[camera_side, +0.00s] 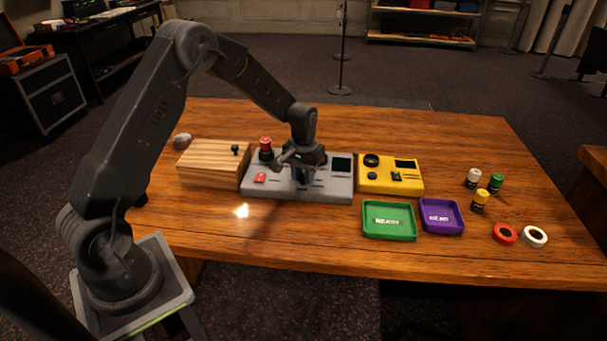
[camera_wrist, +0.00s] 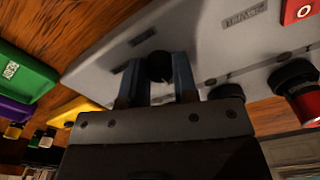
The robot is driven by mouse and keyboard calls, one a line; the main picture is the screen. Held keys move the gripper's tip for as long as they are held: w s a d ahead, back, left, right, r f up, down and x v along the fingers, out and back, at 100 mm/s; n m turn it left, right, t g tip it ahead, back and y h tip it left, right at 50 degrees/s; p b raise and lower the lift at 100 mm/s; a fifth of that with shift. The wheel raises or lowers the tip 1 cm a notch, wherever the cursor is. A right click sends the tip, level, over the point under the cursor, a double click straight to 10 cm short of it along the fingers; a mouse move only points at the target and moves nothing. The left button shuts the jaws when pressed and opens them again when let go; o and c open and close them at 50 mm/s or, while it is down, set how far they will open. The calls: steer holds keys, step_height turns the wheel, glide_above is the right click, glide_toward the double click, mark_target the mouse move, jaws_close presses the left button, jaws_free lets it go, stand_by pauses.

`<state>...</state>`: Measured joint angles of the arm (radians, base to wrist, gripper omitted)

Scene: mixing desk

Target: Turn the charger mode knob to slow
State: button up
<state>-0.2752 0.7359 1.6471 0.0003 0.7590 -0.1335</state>
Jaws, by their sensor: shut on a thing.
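A grey control panel (camera_side: 338,190) lies flat on the wooden desk, with a small dark screen at its back right. My gripper (camera_side: 303,181) points down over the middle of this panel. In the wrist view a round black knob (camera_wrist: 160,67) on the panel sits between the two fingers of my gripper (camera_wrist: 161,76), which is shut on it. The fingers hide the knob in the side view, and I cannot read its setting.
A wooden box (camera_side: 205,173) with a small black lever stands left of the panel, a yellow unit (camera_side: 391,185) right of it. Green (camera_side: 390,237) and purple (camera_side: 442,230) trays lie in front. Batteries (camera_side: 480,204) and tape rolls (camera_side: 504,234) are at right. The front left desk is clear.

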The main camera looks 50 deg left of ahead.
mark_target(303, 177)
steer(key=o, duration=0.9)
steer(key=shift+o, duration=0.2)
steer(key=shift+r, duration=0.15)
step_height(303, 177, up, 14)
steer(key=shift+f, duration=0.2)
steer(key=s+d+r+m+t, duration=0.2)
steer(key=s+d+r+t, duration=0.1)
steer(key=s+d+r, duration=0.7)
steer(key=s+d+m+t, duration=0.2)
steer(key=s+d, duration=0.1)
steer(key=s, duration=1.4)
steer(key=shift+m+t, duration=0.3)
